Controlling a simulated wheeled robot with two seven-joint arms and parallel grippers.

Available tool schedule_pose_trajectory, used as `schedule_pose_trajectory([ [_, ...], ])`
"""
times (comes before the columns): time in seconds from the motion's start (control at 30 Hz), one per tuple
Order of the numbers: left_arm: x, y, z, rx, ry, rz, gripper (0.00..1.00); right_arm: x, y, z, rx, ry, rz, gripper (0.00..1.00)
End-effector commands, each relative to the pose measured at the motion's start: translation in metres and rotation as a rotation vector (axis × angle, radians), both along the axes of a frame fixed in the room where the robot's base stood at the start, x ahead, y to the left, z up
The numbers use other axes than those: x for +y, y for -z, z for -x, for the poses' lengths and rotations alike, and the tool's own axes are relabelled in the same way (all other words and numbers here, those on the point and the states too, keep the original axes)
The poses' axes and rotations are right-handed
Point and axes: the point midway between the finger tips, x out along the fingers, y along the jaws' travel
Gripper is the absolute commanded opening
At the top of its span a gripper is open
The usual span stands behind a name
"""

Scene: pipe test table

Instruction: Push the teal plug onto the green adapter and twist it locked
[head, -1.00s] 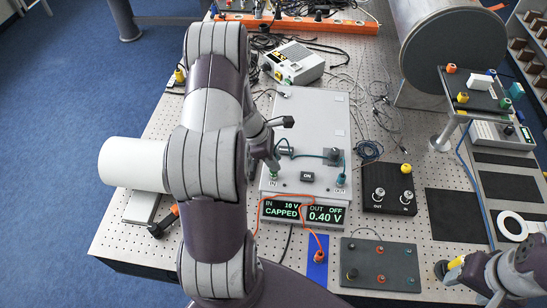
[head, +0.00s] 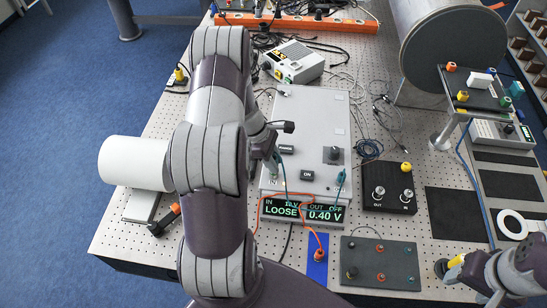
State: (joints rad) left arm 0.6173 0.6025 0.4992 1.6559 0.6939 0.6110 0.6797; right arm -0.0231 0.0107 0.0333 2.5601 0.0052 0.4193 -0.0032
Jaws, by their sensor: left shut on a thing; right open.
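My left gripper (head: 273,162) is shut on the teal plug (head: 279,158) at the IN post on the grey box (head: 311,120). The plug's teal cable hangs down beside the post. The green adapter is mostly hidden by the gripper and plug, so I cannot tell how far they are seated. The display (head: 302,211) reads IN LOOSE and OUT OFF 0.40 V. Another teal plug (head: 340,177) stands at the OUT post. My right gripper (head: 448,267) is open and empty at the lower right, above the table.
A raised stand (head: 475,91) holds coloured caps. A white cylinder (head: 133,163) is at left. Loose cables lie behind; dark mats (head: 455,215) are at right.

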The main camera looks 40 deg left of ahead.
Motion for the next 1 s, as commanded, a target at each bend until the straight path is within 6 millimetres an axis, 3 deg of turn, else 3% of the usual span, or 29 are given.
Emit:
schedule_pose_trajectory([
  [0.1,0.0002,-0.0008,-0.0008,0.000,0.201,0.000,0.00,0.0000,-0.0056,-0.0001,0.000,0.000,0.000,0.60],
  [0.37,0.0002,0.0004,-0.0009,-0.002,0.251,-0.001,0.00,0.0000,-0.0047,0.0000,0.000,0.000,0.000,0.60],
  [0.53,0.0004,0.0015,-0.0013,-0.004,0.643,0.001,0.00,0.0000,-0.0029,0.0000,0.000,0.000,0.000,0.60],
  [0.77,0.0008,0.0009,-0.0004,-0.003,0.674,0.001,0.00,0.0000,-0.0032,0.0000,0.000,0.000,0.000,0.60],
  [0.83,0.0003,0.0024,-0.0016,-0.004,0.823,0.001,0.00,0.0000,-0.0006,0.0000,0.000,0.000,0.000,0.60],
  [0.87,0.0007,0.0011,-0.0011,-0.005,0.844,0.000,0.33,0.0000,-0.0014,0.0000,0.000,0.000,0.000,0.60],
  [0.9,0.0010,0.0005,-0.0007,-0.005,0.835,0.000,0.46,0.0000,-0.0020,0.0000,0.000,0.000,0.000,0.60],
  [0.93,0.0010,0.0004,-0.0006,-0.005,0.833,0.000,0.56,0.0000,-0.0020,0.0000,0.000,0.000,0.000,0.60],
  [1.0,0.0009,0.0004,-0.0006,-0.004,0.832,0.001,0.56,0.0000,-0.0021,0.0000,0.000,0.000,0.000,0.60],
])
